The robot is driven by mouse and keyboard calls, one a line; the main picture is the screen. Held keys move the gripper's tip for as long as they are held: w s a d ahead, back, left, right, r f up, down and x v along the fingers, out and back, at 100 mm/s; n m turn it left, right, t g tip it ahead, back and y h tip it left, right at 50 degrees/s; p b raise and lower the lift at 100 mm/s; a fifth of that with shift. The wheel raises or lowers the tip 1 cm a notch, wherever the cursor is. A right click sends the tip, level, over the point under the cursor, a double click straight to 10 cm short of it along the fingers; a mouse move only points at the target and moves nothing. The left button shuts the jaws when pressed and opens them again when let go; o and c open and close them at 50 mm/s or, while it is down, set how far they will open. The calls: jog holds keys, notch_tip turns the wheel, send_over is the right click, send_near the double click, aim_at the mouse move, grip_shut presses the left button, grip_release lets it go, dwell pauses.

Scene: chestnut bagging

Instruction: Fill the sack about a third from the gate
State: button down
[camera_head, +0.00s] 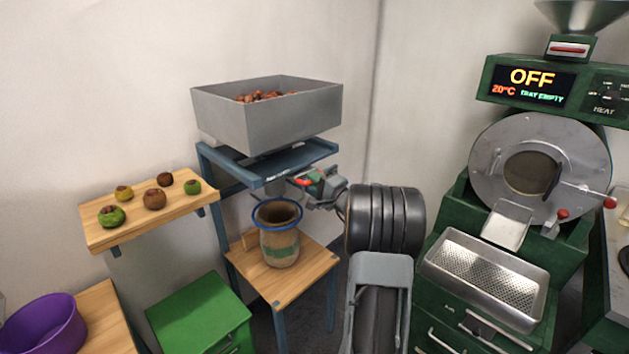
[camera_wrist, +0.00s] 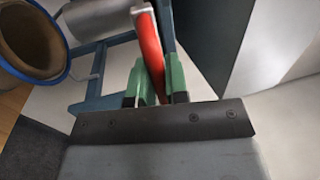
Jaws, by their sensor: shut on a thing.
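A burlap sack (camera_head: 280,245) with a green band and a blue rim stands upright and open on a small wooden stand (camera_head: 300,282). Above it a grey hopper (camera_head: 225,115) holds chestnuts (camera_head: 263,96) on a blue frame. A metal spout (camera_head: 277,186) hangs under the hopper, over the sack's mouth. My gripper (camera_head: 312,182) is beside the spout, shut on a red handle (camera_wrist: 150,50). In the wrist view the green fingers (camera_wrist: 154,84) close around this handle, and the sack's blue rim (camera_wrist: 62,72) shows at the left. I see no chestnuts in the visible part of the sack.
A wall shelf (camera_head: 95,238) with several fruit-like things is at the left. A purple bowl (camera_head: 45,325) and a green cabinet (camera_head: 195,310) are below. A green roasting machine (camera_head: 455,245) with a perforated tray (camera_head: 485,275) stands at the right; its display reads OFF.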

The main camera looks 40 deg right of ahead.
jog(key=shift+s+d+f+b, duration=0.1)
jog(key=shift+s+f+b, duration=0.05)
jog(key=shift+s+b, duration=0.2)
jog(key=v, duration=0.1)
jog(key=b+v, duration=0.2)
jog(key=shift+s+r, duration=0.3)
jog(key=shift+r, duration=0.1)
jog(key=c, duration=1.1)
grip_release()
jog(key=shift+c, duration=0.2)
jog(key=b+v, duration=0.2)
jog(key=v, duration=1.1)
jog(key=shift+s, duration=0.35)
jog(key=shift+d+f, duration=0.1)
jog(key=shift+f, duration=0.05)
